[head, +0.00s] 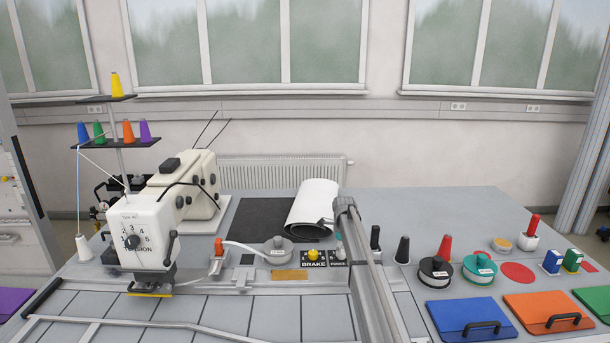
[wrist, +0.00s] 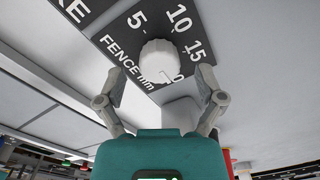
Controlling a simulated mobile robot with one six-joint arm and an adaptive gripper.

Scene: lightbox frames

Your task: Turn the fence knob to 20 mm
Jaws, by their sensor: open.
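The fence knob (wrist: 157,56) is a pale round knob on a dark panel (wrist: 118,42) marked "FENCE mm" in the wrist view. The numbers 5, 10 and 15 show around it, with another number partly hidden at its lower right. I cannot tell clearly which number the knob points to. My gripper (wrist: 160,82) is open, with one finger to the lower left of the knob and one to the lower right. I see no clear contact. In the head view my arm covers much of the fence panel area.
In the head view a yellow brake knob (head: 313,255) is just left of my arm. A white roll (head: 314,203) lies behind. A sewing machine (head: 140,230) stands at the left.

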